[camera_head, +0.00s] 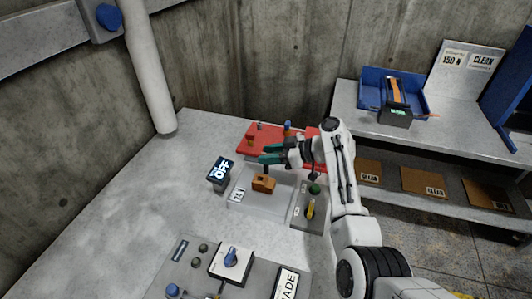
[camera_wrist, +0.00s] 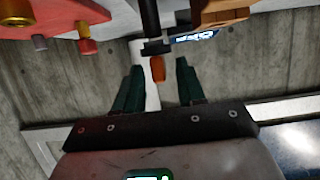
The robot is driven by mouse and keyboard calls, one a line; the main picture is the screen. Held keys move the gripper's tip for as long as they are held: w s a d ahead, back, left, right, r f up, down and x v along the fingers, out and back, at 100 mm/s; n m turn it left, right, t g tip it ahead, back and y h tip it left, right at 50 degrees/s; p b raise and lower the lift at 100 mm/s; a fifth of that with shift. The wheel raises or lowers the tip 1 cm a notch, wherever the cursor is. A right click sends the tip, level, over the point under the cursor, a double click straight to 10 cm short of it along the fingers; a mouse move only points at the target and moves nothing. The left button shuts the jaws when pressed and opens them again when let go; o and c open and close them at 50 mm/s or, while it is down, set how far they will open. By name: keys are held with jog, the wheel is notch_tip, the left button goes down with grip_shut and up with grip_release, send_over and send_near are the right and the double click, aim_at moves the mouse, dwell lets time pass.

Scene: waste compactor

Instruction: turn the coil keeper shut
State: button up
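My gripper (camera_head: 270,154) reaches in from the right with its teal fingers pointing left, above the pale plate. In the wrist view my gripper (camera_wrist: 158,84) has its two fingers apart with open space between them. A dark post (camera_wrist: 151,25) with a crosspiece and a small orange tip (camera_wrist: 158,69) shows between the fingertips; I see no finger touching it. An orange-brown block (camera_head: 263,184) sits on the pale plate (camera_head: 262,203) just below the gripper, and it also shows at the top of the wrist view (camera_wrist: 220,13). Which piece is the coil keeper I cannot tell for sure.
A black OFF display (camera_head: 220,171) stands left of the plate. A red fixture (camera_head: 260,139) lies behind. A grey panel (camera_head: 308,222) with a yellow handle is to the right, a control panel (camera_head: 195,271) in front. A blue bin (camera_head: 372,86) stands on the right shelf. The left tabletop is clear.

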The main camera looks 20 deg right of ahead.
jog(key=shift+w+a+f, duration=0.25)
jog(key=shift+w+a, duration=0.05)
jog(key=shift+a, duration=0.2)
jog(key=shift+c, duration=0.3)
grip_shut()
